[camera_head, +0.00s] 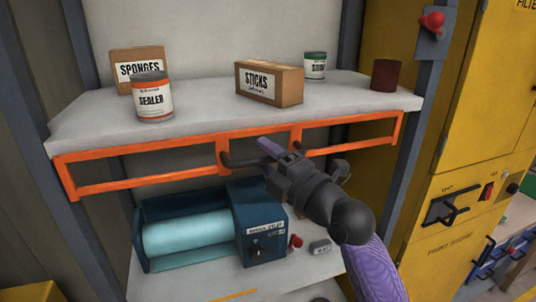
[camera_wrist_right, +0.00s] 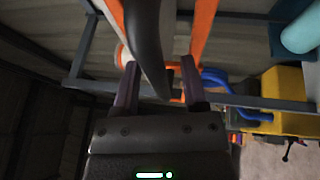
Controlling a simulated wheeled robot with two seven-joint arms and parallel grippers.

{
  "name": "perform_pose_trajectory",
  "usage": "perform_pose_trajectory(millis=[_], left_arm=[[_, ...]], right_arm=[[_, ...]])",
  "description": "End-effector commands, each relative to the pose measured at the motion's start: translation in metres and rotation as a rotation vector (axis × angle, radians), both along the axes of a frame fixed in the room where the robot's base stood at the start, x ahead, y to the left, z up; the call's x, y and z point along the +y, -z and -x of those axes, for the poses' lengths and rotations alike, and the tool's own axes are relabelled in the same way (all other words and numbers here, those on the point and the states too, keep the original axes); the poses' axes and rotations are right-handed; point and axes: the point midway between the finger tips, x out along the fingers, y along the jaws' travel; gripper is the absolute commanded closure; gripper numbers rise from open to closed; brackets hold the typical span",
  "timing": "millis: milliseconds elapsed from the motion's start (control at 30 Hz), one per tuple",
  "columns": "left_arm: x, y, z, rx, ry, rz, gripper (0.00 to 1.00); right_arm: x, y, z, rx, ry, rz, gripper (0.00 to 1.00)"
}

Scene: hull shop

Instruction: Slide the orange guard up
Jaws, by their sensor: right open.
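The orange guard (camera_head: 130,184) is a long, rail-like frame across the front edge of the upper shelf. A dark handle (camera_head: 240,161) sits at its middle. My right gripper (camera_head: 277,152) is at this handle, its purple fingers pointing to the upper left. In the right wrist view the open fingers (camera_wrist_right: 160,82) have the dark handle (camera_wrist_right: 147,42) in the gap between them; I cannot tell whether they touch it. Orange bars of the guard (camera_wrist_right: 203,28) show behind. The gripper and wrist hide part of the guard's middle. My left gripper is not in view.
The upper shelf (camera_head: 205,98) holds a sponges box (camera_head: 138,62), sealer can (camera_head: 152,98), sticks box (camera_head: 268,83), green-labelled can (camera_head: 315,66) and brown cup (camera_head: 386,74). Below is a blue machine with a pale roll (camera_head: 190,234). A yellow cabinet (camera_head: 485,110) stands right.

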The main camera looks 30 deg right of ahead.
Motion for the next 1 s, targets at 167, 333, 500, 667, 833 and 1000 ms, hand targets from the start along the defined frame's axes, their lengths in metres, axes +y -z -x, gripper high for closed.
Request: perform_pose_trajectory(millis=[167, 333, 500, 667, 833, 1000], left_arm=[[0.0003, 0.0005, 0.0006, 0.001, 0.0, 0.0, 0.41], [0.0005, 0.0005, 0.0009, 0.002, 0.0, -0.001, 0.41], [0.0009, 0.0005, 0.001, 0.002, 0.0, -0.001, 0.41], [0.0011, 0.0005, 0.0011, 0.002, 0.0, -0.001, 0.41], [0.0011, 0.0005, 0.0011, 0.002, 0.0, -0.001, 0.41], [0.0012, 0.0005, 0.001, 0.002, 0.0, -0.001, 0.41]], right_arm=[[-0.0002, 0.0004, 0.0002, 0.0, 0.0, 0.0, 0.55], [-0.0002, 0.0004, 0.0004, 0.0, 0.0, 0.0, 0.91], [-0.0002, 0.0006, 0.0004, 0.0, 0.0, -0.001, 1.0], [-0.0002, 0.0008, 0.0004, 0.001, 0.0, -0.001, 1.0], [-0.0001, 0.0009, 0.0004, 0.002, 0.0, -0.001, 1.0], [-0.0001, 0.0011, 0.0004, 0.002, 0.0, -0.001, 1.0]])
